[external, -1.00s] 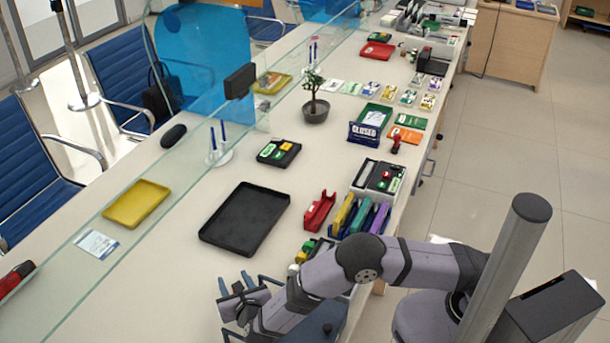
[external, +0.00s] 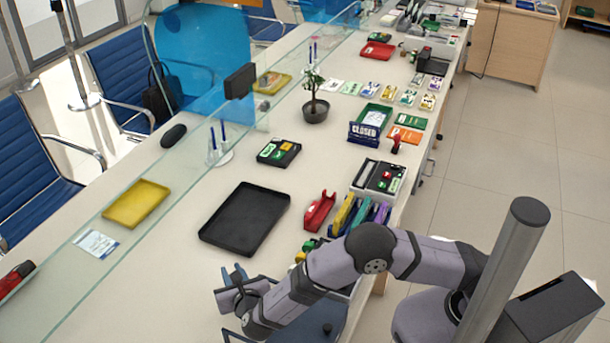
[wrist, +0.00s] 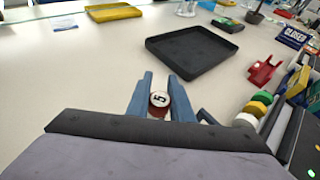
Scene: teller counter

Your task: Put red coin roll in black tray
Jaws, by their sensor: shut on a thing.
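In the external view my gripper (external: 236,274) is low over the counter, in front of the black tray, and the roll is hidden there. The black tray (external: 245,218) is a shallow, empty rectangle on the counter. It also shows ahead and slightly right in the wrist view (wrist: 193,50).
A red holder (external: 319,212) and colored binders (external: 350,214) stand right of the tray. A yellow tray (external: 137,204) lies left. The counter between gripper and tray looks clear.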

